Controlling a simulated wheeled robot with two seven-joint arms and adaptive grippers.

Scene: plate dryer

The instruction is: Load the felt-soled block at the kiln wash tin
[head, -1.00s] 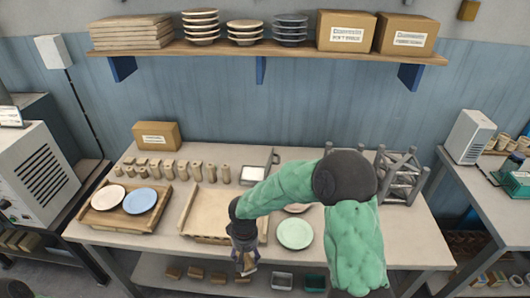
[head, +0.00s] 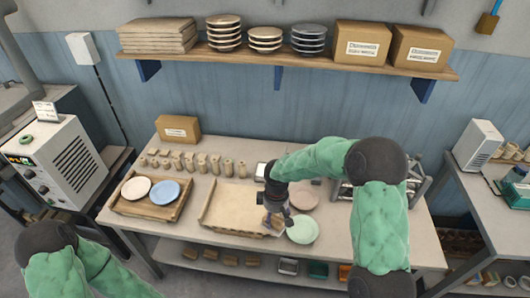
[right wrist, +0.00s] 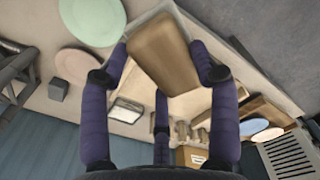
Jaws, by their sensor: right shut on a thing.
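My right gripper (head: 275,222) is shut on a brown wooden block, above the front right corner of the shallow wooden tray (head: 206,215). The block (right wrist: 163,52) shows clearly between the fingers in the right wrist view; its sole cannot be made out. A square tin with white contents, likely the kiln wash tin (head: 261,170), stands at the back of the table, partly hidden by my right arm. It also shows in the right wrist view (right wrist: 127,110), apart from the block. My left arm shows at lower left, but its gripper is out of view.
A green plate (head: 303,230) and a pinkish plate (head: 304,198) lie right of the tray. A rack (head: 418,185) stands further right. Several small clay pieces (head: 202,163) line the back. A wooden tray (head: 147,208) holds two plates. More blocks (head: 230,260) lie on the lower shelf.

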